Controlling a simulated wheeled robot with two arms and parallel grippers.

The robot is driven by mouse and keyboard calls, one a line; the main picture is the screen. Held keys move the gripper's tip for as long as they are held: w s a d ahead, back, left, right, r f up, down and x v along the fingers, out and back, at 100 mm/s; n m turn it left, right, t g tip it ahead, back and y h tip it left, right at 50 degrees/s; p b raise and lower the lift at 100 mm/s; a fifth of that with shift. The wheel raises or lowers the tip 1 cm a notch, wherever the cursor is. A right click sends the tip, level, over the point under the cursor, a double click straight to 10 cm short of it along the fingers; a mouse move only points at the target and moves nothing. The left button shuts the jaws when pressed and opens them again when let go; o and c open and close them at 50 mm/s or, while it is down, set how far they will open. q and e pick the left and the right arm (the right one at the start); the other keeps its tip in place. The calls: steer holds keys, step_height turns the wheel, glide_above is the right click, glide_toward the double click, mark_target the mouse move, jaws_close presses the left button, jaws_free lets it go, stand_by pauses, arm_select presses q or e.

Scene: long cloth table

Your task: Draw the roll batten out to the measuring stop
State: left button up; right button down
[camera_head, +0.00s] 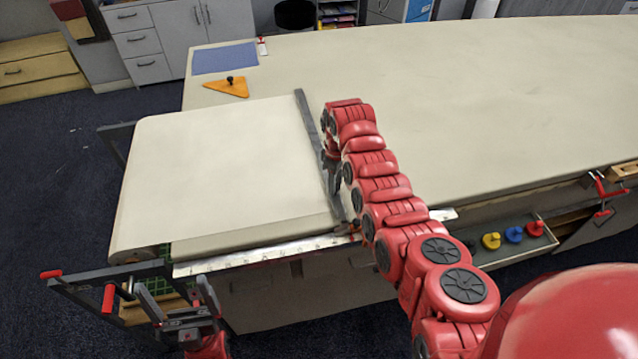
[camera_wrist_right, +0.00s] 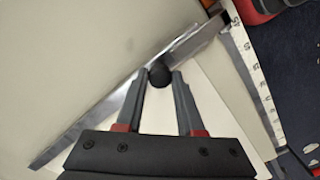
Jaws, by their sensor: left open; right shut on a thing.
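The roll batten (camera_head: 312,130) is a long grey bar along the right edge of the pale cloth (camera_head: 220,170), lying across the table. My right gripper (camera_head: 332,160) is at the batten's middle, partly hidden by my arm. In the right wrist view, its two fingers (camera_wrist_right: 160,82) are shut on the batten's dark round knob (camera_wrist_right: 160,73); the batten (camera_wrist_right: 90,128) runs diagonally behind. A small orange piece (camera_head: 352,227) sits on the ruler by the batten's near end; I cannot tell whether it is the measuring stop. My left gripper (camera_head: 172,292) is open and empty, at the lower left.
A metal ruler (camera_head: 260,253) runs along the table's front edge. The cloth roll's frame (camera_head: 90,280) stands at the left end. An orange triangle (camera_head: 226,88) and a blue sheet (camera_head: 224,58) lie farther back. The table (camera_head: 490,110) is clear to the right.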

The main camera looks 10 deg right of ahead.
steer(key=shift+d, duration=0.25)
steer(key=c, duration=0.5)
jaws_free()
steer(key=shift+c, duration=0.2)
